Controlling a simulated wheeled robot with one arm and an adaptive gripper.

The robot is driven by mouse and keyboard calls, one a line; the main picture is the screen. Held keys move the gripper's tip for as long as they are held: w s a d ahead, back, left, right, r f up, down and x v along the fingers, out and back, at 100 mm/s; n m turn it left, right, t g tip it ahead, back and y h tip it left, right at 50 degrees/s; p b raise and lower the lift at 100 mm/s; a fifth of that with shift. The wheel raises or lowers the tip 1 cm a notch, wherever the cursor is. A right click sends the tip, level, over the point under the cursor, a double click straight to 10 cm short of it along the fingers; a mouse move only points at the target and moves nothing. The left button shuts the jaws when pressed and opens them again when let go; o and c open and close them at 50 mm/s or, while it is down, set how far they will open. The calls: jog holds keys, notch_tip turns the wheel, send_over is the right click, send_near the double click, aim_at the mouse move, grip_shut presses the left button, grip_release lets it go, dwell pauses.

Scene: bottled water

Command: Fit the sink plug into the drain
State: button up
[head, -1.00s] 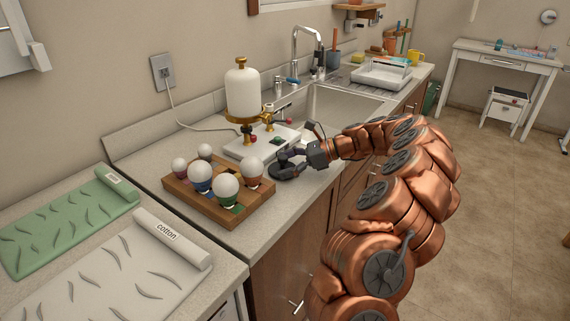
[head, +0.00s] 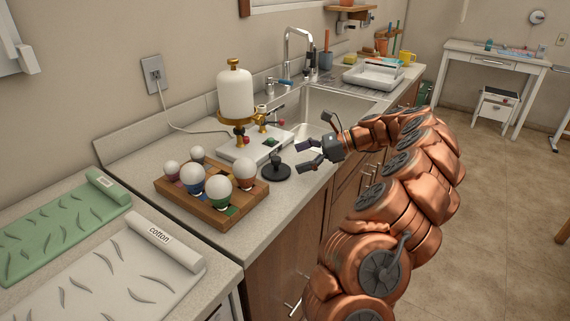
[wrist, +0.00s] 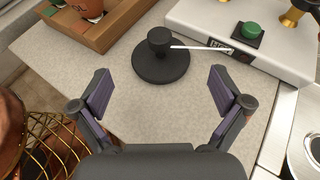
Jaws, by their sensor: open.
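The sink plug (head: 276,169) is a black disc with a round knob on top. It stands upright on the counter between the wooden rack and the white dispenser base. It also shows in the wrist view (wrist: 160,63), ahead of the fingers. My gripper (head: 304,158) is open and empty, a little to the right of the plug and apart from it. In the wrist view its two spread fingers (wrist: 160,95) have bare counter between them. The steel sink (head: 338,108) lies behind my gripper. I cannot make out its drain.
A wooden rack (head: 178,189) with several white-topped bulbs stands left of the plug. The dispenser base (head: 240,146) with a green button stands behind it, a white tank above. A tap (head: 300,50) rises behind the sink. The counter's front edge runs close to the plug.

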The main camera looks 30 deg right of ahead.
jog(key=shift+v, duration=2.75)
